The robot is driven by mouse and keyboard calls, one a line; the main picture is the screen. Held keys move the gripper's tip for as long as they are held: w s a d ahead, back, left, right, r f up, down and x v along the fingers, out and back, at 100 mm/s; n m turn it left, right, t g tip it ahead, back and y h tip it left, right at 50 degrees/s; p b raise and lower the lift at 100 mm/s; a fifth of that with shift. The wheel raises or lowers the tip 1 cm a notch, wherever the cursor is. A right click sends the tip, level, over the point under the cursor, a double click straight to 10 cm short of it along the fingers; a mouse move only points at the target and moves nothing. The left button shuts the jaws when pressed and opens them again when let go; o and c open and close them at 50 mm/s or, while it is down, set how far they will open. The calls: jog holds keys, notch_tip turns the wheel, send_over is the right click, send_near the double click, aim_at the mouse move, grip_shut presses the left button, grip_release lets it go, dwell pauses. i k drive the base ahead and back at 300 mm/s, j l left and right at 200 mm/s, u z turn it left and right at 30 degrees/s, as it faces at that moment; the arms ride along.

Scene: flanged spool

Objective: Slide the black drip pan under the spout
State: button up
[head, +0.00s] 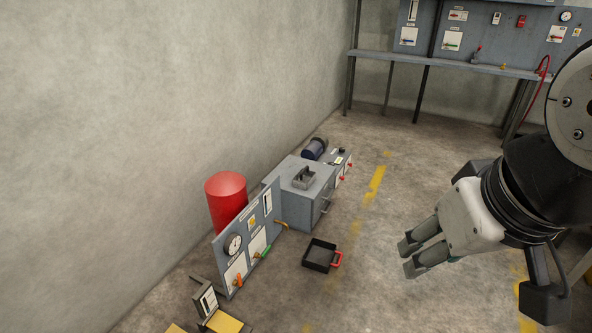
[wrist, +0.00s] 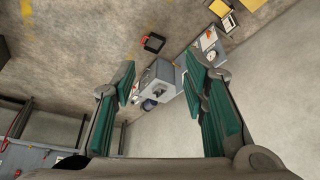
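The black drip pan (head: 319,256) is a shallow square tray with a red handle (head: 338,260) on its right side. It sits on the concrete floor, in front of the grey panel and cabinet. In the wrist view the pan (wrist: 154,43) appears small and far away.
The upright panel (head: 234,268) carries a gauge and coloured valve handles. A red cylinder (head: 227,200) stands behind it and a grey cabinet (head: 300,205) beside it. Yellow boxes (head: 226,322) lie at the bottom. A workbench (head: 460,63) stands at the back. Floor around the pan is clear.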

aim_at(319, 257)
jog(key=i+l+u, duration=0.2)
jog(key=i, duration=0.45)
jog(key=i+l+u, duration=0.25)
jog(key=i+l, duration=0.15)
jog(key=i, duration=0.25)
jog(key=i+l+u, duration=0.2)
jog(key=i+l, duration=0.25)
jog(key=i, duration=0.2)
